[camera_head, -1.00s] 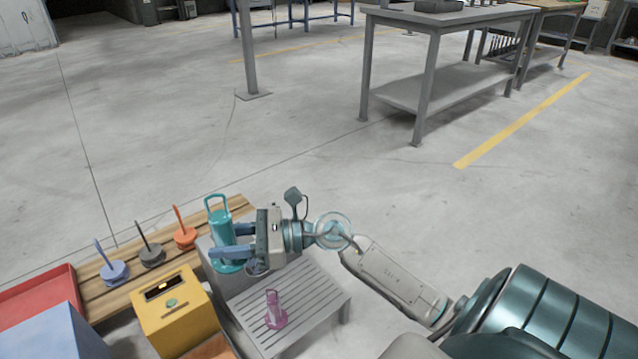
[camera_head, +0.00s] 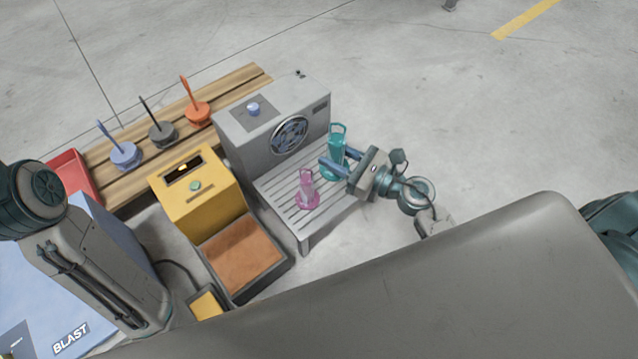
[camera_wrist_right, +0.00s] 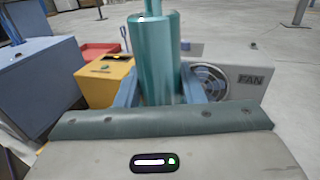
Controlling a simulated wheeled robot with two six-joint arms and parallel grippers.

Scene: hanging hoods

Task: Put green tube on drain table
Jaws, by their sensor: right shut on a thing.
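The green tube (camera_head: 337,143) is teal with a loop handle on top and looks upright. My right gripper (camera_head: 334,168) is shut around it. In the right wrist view, the tube (camera_wrist_right: 154,50) stands between the two blue fingers. The drain table (camera_head: 280,193) is a low grey slatted table in front of the fan box. The tube is over its back right part; I cannot tell whether its base touches the slats. A pink tube (camera_head: 307,190) stands on the slats to the left of it. My left arm shows at the left, but its gripper is out of view.
The grey fan box (camera_head: 240,130) stands behind the drain table. A yellow box (camera_head: 195,210) with a brown tray (camera_head: 240,257) is to its left. Several coloured handled pieces stand on a wooden bench (camera_head: 225,87). The floor to the right is clear.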

